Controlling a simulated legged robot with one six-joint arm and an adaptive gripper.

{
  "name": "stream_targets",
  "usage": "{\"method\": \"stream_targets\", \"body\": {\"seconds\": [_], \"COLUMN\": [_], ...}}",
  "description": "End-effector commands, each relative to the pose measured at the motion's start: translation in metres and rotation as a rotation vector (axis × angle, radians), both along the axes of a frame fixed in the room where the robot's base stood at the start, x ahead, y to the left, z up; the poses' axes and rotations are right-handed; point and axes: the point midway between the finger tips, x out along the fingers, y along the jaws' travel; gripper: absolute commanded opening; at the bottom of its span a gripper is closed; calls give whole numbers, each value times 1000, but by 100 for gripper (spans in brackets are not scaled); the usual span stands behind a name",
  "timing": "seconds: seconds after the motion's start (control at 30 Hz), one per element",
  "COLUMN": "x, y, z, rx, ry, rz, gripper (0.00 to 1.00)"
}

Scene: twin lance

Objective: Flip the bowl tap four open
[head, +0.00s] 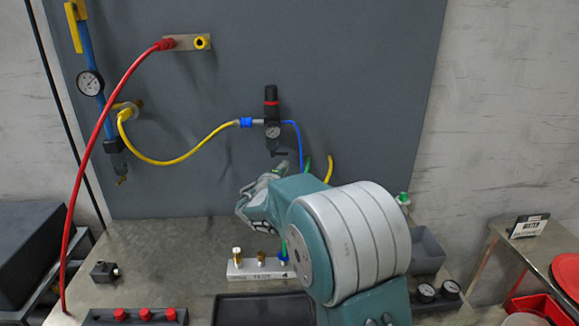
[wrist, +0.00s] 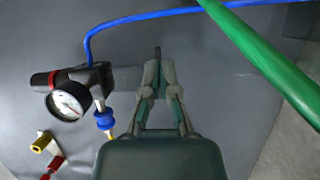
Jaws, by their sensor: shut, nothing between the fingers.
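A black regulator with a red-ringed knob and a round gauge (head: 271,115) hangs on the grey panel in the head view. A small dark lever-like part (head: 278,153) shows at its lower end. I see no number on it, so I cannot tell for sure that it is bowl tap four. In the wrist view the regulator (wrist: 95,76) lies left of my gripper (wrist: 158,72). My gripper is shut and empty, its fingertips together. A thin dark piece (wrist: 157,52) shows just beyond the tips; contact cannot be told. My wrist hides part of the area below the regulator.
A blue hose (wrist: 150,15) and a thick green hose (wrist: 265,55) pass close to my gripper. A yellow hose (head: 180,163) joins the regulator from the left. A brass-fitted block (head: 245,269) stands on the bench below. The panel's left holds another gauge (head: 90,83).

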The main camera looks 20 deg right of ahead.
Motion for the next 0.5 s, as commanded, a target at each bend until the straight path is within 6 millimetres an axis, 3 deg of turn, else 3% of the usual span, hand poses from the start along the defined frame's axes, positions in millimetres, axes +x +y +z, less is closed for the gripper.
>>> {"method": "stream_targets", "body": {"seconds": [0.5], "x": [-67], "y": [-27], "z": [2], "rx": [-1], "ry": [-2], "rz": [-4], "gripper": [0]}}
